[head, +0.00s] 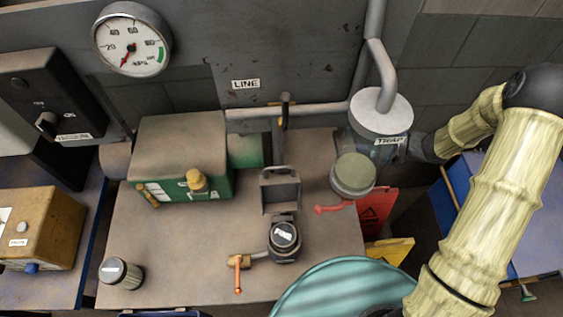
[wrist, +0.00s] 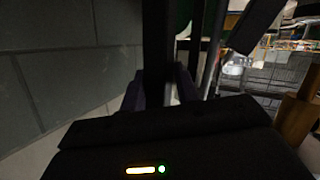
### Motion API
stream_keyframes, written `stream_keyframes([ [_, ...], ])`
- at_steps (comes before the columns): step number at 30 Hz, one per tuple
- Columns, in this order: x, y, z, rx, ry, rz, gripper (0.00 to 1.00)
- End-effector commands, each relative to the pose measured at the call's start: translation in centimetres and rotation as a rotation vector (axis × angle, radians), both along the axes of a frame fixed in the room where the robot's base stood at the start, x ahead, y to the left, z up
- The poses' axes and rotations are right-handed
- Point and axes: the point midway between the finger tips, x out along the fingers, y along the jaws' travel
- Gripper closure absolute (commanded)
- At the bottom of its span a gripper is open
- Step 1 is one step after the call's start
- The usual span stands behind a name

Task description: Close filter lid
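The filter housing (head: 284,252) stands near the middle of the bench, with a labelled black-topped cartridge (head: 285,236) seated in it. What looks like its grey lid (head: 281,192) stands raised behind it, tilted up and open. My arm comes in from the right, and its far end goes behind the trap, well right of the lid and apart from it. My gripper shows in the wrist view (wrist: 160,92) as dark finger shapes beside a dark upright bar. That view is dim, and I cannot tell whether the fingers are apart or closed. The lid is not recognisable there.
A green box (head: 180,160) is left. A loose labelled cartridge (head: 121,273) stands front left. An orange-handled valve (head: 238,272) and a teal round object (head: 340,290) are at the front.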

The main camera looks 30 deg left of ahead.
Motion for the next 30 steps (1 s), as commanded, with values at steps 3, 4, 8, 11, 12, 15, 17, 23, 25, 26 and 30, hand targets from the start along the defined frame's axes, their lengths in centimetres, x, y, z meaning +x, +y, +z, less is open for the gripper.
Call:
stream_keyframes([
  [3, -3.5, -0.2, -0.2, 0.123, 0.064, 0.209, 0.69],
  [4, -4.2, -0.4, -0.2, 0.150, 0.079, 0.255, 0.69],
  [8, -6.5, -1.4, -0.2, 0.231, 0.131, 0.397, 0.69],
  [11, -7.1, -1.7, -0.2, 0.253, 0.147, 0.436, 0.69],
  [12, -7.2, -1.8, -0.1, 0.256, 0.148, 0.439, 0.69],
  [15, -7.2, -1.8, -0.2, 0.254, 0.148, 0.438, 0.69],
  [17, -7.2, -1.8, -0.2, 0.253, 0.147, 0.437, 0.69],
  [23, -7.4, -1.4, -0.1, 0.252, 0.147, 0.437, 0.69],
  [25, -7.7, -0.9, 0.0, 0.252, 0.146, 0.438, 0.69],
  [26, -7.9, -0.6, 0.0, 0.253, 0.146, 0.438, 0.69],
  [30, -9.1, 1.1, 0.1, 0.252, 0.150, 0.439, 0.69],
])
